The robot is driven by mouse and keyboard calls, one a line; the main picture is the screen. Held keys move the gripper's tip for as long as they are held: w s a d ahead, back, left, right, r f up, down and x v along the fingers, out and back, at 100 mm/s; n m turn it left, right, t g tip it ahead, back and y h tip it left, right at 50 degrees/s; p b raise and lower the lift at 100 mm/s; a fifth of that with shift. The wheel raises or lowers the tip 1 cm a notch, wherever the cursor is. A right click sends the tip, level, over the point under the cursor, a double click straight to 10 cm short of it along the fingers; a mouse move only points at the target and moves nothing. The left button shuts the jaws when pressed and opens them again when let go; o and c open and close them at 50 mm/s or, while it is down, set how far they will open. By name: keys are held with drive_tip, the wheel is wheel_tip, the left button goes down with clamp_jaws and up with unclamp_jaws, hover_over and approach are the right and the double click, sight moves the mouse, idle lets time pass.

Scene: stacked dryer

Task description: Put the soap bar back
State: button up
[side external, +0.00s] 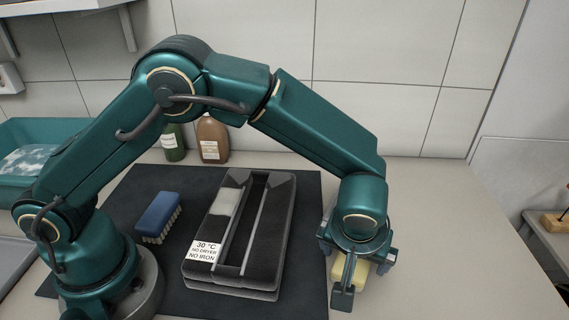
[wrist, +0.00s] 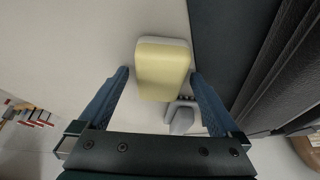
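The soap bar (wrist: 163,68) is a pale yellow rounded block. In the wrist view it lies between the two blue fingers of my gripper (wrist: 159,76), with a whitish edge showing along its far side. The fingers are apart, one on each side of the bar, and a gap shows at least on the left. I cannot tell whether the right finger touches it. In the side view my gripper (side external: 364,276) points down at the counter right of the dark mat, and yellow parts of the soap bar (side external: 347,272) show beneath it, partly hidden.
A dark block-like item (side external: 262,267) with a care label lies on the dark mat (side external: 308,230). A blue brush (side external: 158,213) is left of it. Green (side external: 174,143) and brown (side external: 212,140) bottles stand behind. A teal basin (side external: 50,130) is at left. The counter's right side is clear.

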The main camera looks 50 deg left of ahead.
drive_tip(key=v, duration=1.2)
drive_tip(key=s+a+r+m+h, duration=0.1)
drive_tip(key=s+a+r, duration=0.15)
drive_tip(key=a, duration=0.35)
drive_tip(key=s+a+r+m, duration=0.1)
drive_tip(key=a+r, duration=0.2)
drive_tip(key=a, duration=0.3)
drive_tip(key=s+a+f+m+t, duration=0.1)
drive_tip(key=s+a+m, duration=0.1)
drive_tip(key=s+a, duration=0.4)
drive_tip(key=shift+s+a+f+m+h, duration=0.3)
drive_tip(key=shift+s+f+h, duration=0.1)
drive_tip(key=shift+s, duration=0.75)
